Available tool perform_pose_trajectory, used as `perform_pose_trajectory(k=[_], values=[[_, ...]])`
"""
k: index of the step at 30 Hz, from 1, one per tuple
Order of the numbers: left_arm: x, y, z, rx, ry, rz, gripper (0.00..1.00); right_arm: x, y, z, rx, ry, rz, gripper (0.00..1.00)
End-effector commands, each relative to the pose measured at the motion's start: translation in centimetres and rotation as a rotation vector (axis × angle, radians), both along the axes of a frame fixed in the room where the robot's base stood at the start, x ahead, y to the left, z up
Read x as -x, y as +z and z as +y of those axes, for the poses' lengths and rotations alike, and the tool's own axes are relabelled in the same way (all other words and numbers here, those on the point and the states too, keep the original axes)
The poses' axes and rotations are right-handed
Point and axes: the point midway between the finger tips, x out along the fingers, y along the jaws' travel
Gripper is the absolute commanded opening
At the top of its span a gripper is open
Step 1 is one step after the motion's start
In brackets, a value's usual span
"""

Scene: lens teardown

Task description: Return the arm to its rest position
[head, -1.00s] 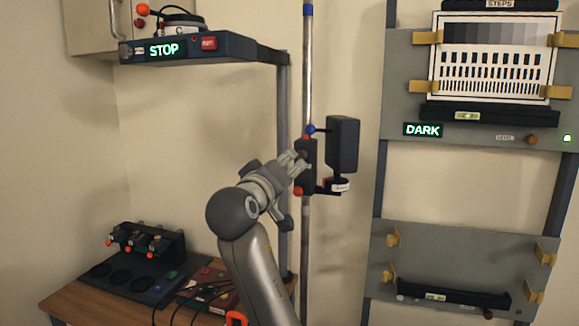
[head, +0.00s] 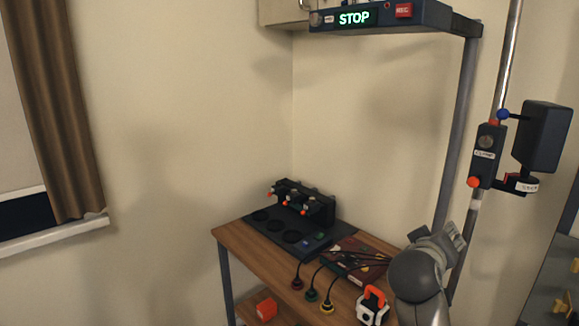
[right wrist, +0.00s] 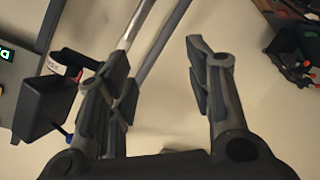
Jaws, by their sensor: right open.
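My right arm (head: 415,275) comes up from the bottom right of the head view, in front of the wooden table's right end. My right gripper (head: 452,241) is at its upper end, small and partly hidden by the wrist. In the right wrist view the right gripper (right wrist: 155,62) shows two dark fingers spread apart with nothing between them. The dark clamp block (head: 487,155) on the silver pole is above the gripper in the head view, with clear space between. My left gripper is in neither view.
A wooden table (head: 234,240) carries a black stand (head: 305,203), a dark red box (head: 343,244) and cables with coloured ends. A grey post (head: 457,130) and a silver pole (head: 507,65) rise near the gripper. A black box (head: 543,137) sticks out from the clamp.

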Motion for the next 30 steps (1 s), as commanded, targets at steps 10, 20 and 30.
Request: perform_pose_trajectory(k=[10, 20, 30], values=[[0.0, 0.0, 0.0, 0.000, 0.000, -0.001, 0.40, 9.9, -19.3, 3.8, -0.284, 0.140, 0.287, 0.48], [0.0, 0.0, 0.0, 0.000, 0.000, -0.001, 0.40, 23.8, -29.7, 8.0, -0.561, 0.197, 0.548, 0.48], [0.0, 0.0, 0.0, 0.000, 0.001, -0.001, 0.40, 34.1, -32.6, 11.1, -0.752, 0.201, 0.725, 0.48]])
